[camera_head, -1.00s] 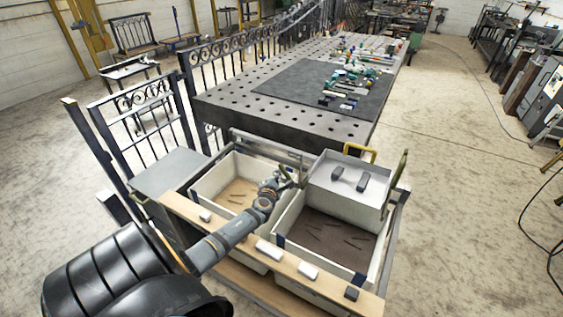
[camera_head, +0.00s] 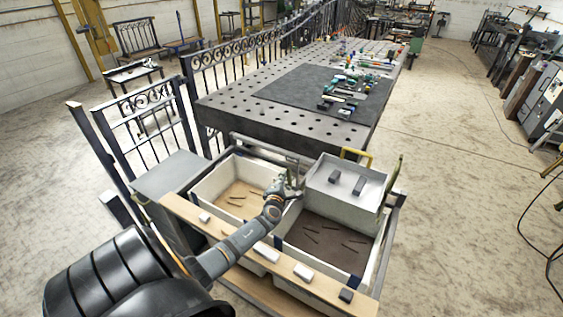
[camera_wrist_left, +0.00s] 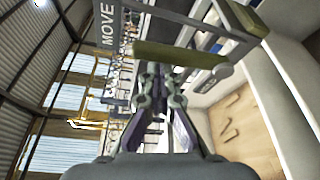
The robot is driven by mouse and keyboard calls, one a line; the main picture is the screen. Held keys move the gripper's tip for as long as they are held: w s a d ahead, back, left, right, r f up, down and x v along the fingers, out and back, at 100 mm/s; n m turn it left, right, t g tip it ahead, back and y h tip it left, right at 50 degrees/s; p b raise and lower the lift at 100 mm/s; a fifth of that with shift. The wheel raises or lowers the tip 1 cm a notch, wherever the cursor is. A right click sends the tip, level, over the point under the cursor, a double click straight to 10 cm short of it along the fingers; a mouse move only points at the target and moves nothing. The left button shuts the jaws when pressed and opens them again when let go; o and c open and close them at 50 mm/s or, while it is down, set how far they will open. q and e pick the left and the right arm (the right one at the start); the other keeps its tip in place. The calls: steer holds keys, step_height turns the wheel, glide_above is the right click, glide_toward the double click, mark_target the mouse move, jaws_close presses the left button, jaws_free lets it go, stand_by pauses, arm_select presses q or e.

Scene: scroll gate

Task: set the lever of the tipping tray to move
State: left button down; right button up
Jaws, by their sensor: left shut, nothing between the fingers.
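The tipping tray (camera_head: 333,207) is a grey box at the right of the bin frame in the head view, with two dark blocks on top. An olive lever bar (camera_wrist_left: 180,55) crosses the left wrist view just beyond my fingertips, with a round grey pivot at its right end. A grey plate marked MOVE (camera_wrist_left: 107,25) is at upper left there. My left gripper (camera_head: 287,188) is at the tray's left side, above the divide between the bins; its shut, empty fingers (camera_wrist_left: 158,88) point at the bar. I cannot tell whether they touch it. My right gripper is not in view.
A wood-floored bin (camera_head: 207,182) is left of the gripper and a brown-floored bin (camera_head: 362,262) is right. A wooden rail (camera_head: 230,236) with small blocks runs along the front. A yellow handle (camera_head: 356,153) and a perforated table (camera_head: 225,105) lie behind.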

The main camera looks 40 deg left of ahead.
arm_select(q)
steer(key=shift+w+d, duration=0.1)
steer(key=shift+d, duration=0.05)
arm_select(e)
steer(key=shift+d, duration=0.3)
